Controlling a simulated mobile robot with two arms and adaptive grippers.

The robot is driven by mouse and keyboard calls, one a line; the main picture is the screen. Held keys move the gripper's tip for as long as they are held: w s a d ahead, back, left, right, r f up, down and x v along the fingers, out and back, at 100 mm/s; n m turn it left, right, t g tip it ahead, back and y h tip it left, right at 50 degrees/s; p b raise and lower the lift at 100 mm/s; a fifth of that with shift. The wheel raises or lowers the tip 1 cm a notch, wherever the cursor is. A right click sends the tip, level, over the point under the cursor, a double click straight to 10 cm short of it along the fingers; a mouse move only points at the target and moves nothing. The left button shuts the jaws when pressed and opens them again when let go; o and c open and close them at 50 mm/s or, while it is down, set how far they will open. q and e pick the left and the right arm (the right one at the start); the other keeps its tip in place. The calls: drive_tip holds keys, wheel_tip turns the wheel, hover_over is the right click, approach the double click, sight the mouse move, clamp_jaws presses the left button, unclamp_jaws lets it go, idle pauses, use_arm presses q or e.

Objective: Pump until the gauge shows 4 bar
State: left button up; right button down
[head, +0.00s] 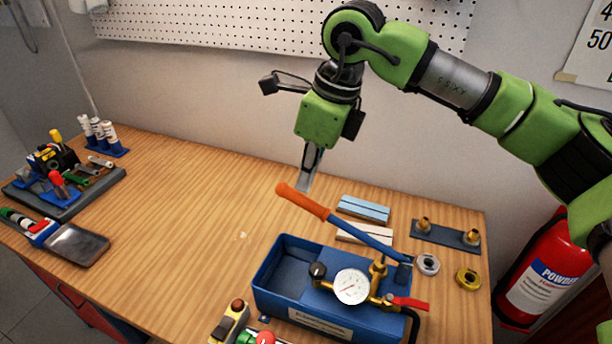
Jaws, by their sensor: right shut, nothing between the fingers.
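A blue test pump (275,285) with an open tank stands near the table's front edge. Its long lever (360,234) has an orange grip (302,201) and slants up to the left from a pivot at the pump's right side. A round white gauge (351,286) sits on top of the pump; its needle and numbers are too small to read surely. A red valve handle (408,302) is right of the gauge. My right gripper (304,186) is shut and empty, pointing down just above or behind the orange grip; whether they touch is unclear. My left gripper is out of view.
Blue and white blocks (363,208) and a dark plate with brass fittings (446,235) lie behind and right of the pump. Two rings (467,278) lie nearby. A control box with buttons (232,320) is at the front. Tools fill the left end; the table between is clear.

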drive_tip(key=s+d+b+x, duration=0.1)
drive_tip(key=b+x, duration=0.8)
drive_tip(key=x, duration=0.3)
drive_tip(key=p+v, duration=0.2)
drive_tip(key=v, duration=0.2)
drive_tip(key=p+v, duration=0.2)
drive_tip(key=v, duration=0.2)
drive_tip(key=w+a+p+v, duration=0.1)
drive_tip(key=p+v, duration=0.1)
drive_tip(key=v, duration=0.2)
drive_tip(key=shift+r, duration=0.1)
